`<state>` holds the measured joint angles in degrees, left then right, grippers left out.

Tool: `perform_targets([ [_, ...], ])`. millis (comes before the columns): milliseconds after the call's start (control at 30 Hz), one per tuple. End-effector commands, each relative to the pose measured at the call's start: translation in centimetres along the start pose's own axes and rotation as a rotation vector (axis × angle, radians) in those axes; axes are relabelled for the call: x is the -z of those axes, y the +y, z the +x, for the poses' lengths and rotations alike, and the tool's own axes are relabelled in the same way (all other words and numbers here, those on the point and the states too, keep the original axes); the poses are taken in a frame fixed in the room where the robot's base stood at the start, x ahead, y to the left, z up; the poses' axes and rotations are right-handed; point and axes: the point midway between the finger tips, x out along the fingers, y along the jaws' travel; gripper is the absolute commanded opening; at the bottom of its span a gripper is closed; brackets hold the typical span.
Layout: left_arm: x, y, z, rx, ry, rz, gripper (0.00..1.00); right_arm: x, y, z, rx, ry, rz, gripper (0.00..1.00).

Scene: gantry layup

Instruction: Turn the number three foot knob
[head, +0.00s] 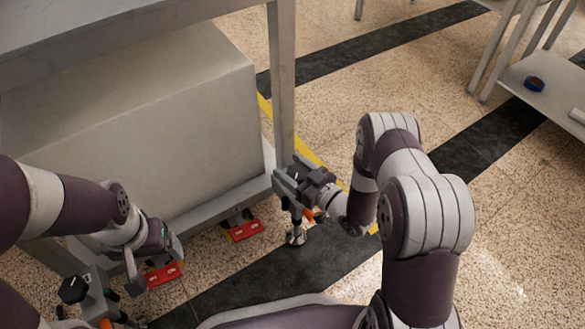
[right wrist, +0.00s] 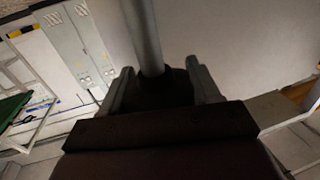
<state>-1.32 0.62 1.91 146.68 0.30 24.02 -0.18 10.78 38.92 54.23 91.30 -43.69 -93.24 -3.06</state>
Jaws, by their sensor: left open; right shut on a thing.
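The foot at the near right corner of the grey gantry frame has a metal pad (head: 296,236) on the floor and an orange part above it. My right gripper (head: 292,186) is at this foot, below the frame's upright. In the right wrist view its two fingers are closed on a dark knob (right wrist: 165,88), with a grey post rising behind it. Another foot has a black knob (head: 73,290) at the lower left. My left gripper (head: 152,252) is open and empty, to the right of that knob and apart from it. I cannot read any foot number.
Red tags (head: 245,231) lie by the frame's lower rail, one more (head: 163,274) near my left gripper. A large grey box (head: 140,110) fills the frame. A bench shelf (head: 550,85) with a blue roll stands at upper right. The floor at right is clear.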

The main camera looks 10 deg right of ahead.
Motion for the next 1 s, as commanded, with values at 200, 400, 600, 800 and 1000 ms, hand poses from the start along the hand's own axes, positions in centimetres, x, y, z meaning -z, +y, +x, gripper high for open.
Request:
perform_targets([
  [200, 0.1, 0.0, -0.8, 0.0, 0.0, 0.0, 0.83, 0.1, 0.0, 0.0, -0.058, -0.002, 0.001, 0.31],
  [400, 0.2, 0.0, -2.1, 0.0, 0.0, 0.0, 0.83, 0.3, 0.1, 0.0, -0.191, -0.002, 0.0, 0.32],
  [600, 0.4, 0.0, -3.4, 0.0, 0.0, 0.0, 0.83, 0.3, 0.3, -0.1, -0.372, -0.003, 0.0, 0.32],
  [800, 0.5, 0.0, -4.2, 0.0, 0.0, 0.0, 0.83, 0.2, 0.6, -0.2, -0.556, -0.001, 0.0, 0.32],
  [1000, 0.6, 0.0, -4.7, 0.0, 0.0, 0.0, 0.83, 0.1, 0.9, -0.4, -0.718, 0.0, 0.0, 0.32],
])
